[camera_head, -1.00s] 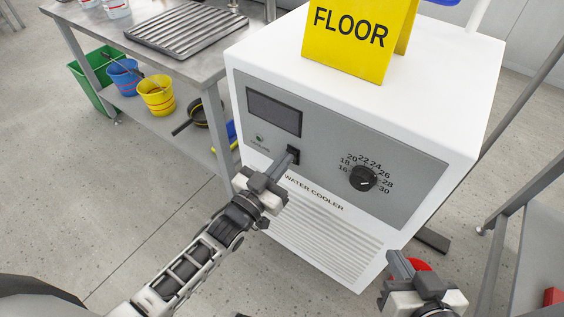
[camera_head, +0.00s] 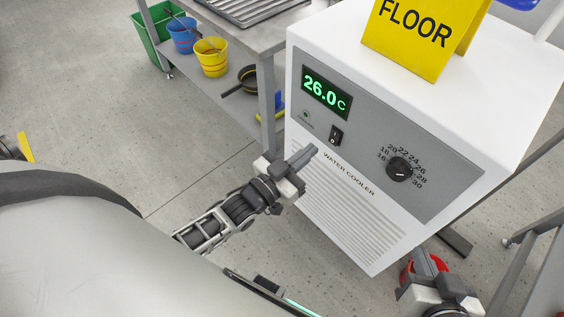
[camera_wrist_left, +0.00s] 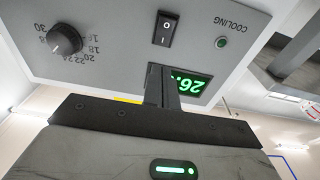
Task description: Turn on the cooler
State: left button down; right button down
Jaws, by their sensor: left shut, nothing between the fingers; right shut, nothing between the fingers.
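The white water cooler (camera_head: 305,165) has a grey front panel. Its display (camera_head: 326,92) is lit green and reads 26.0 C. A black rocker switch (camera_head: 336,135) sits below the display, with a small green lamp (camera_head: 305,114) to its left and a black dial (camera_head: 399,168) to its right. My left gripper (camera_head: 304,153) is shut and empty, a little in front of the panel below the switch, apart from it. The left wrist view shows the switch (camera_wrist_left: 165,28), the dial (camera_wrist_left: 65,40) and part of the display (camera_wrist_left: 190,82) behind the fingers. My right gripper (camera_head: 428,262) is shut and empty near the cooler's lower right corner.
A yellow FLOOR sign (camera_head: 412,35) stands on top of the cooler. A metal table (camera_head: 260,40) with yellow (camera_head: 211,58) and blue (camera_head: 181,35) buckets on its lower shelf is at the left. A red object (camera_head: 408,270) is partly hidden behind my right gripper. The floor at left is open.

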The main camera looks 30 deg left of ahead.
pick_arm(q)
jog(key=v, duration=0.7)
jog(key=shift+r, duration=0.7)
pick_arm(e)
jog(key=shift+d+f, duration=0.1)
pick_arm(q)
jog(key=shift+p, duration=0.3)
